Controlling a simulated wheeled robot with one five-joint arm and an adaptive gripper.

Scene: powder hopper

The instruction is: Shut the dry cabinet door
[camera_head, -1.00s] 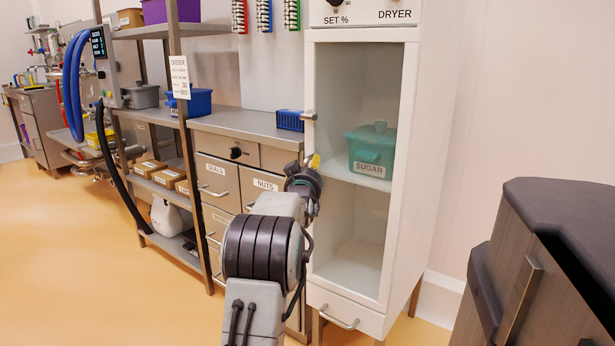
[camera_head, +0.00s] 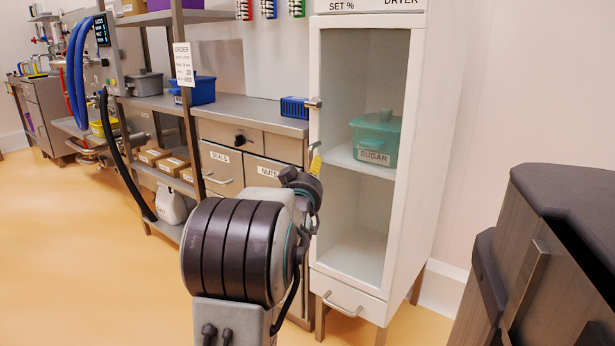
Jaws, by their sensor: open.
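The dry cabinet (camera_head: 425,190) is a tall white cabinet under a panel marked DRYER. Its door (camera_head: 318,215) has a white frame around a large clear pane and a metal handle (camera_head: 314,103) on the left edge. The door looks flush or nearly flush with the cabinet front; I cannot tell whether it is latched. My gripper (camera_head: 308,180) is open at the door's left edge, below the handle. My arm hides most of it, and I cannot tell whether it touches the door. A small yellow piece (camera_head: 316,164) shows beside it.
A teal box marked SUGAR (camera_head: 375,142) stands on the cabinet's shelf. A drawer (camera_head: 346,300) is below the door. A steel counter with drawers (camera_head: 222,166) stands close on the left. A dark unit (camera_head: 560,250) is at the near right. Open floor (camera_head: 80,250) lies left.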

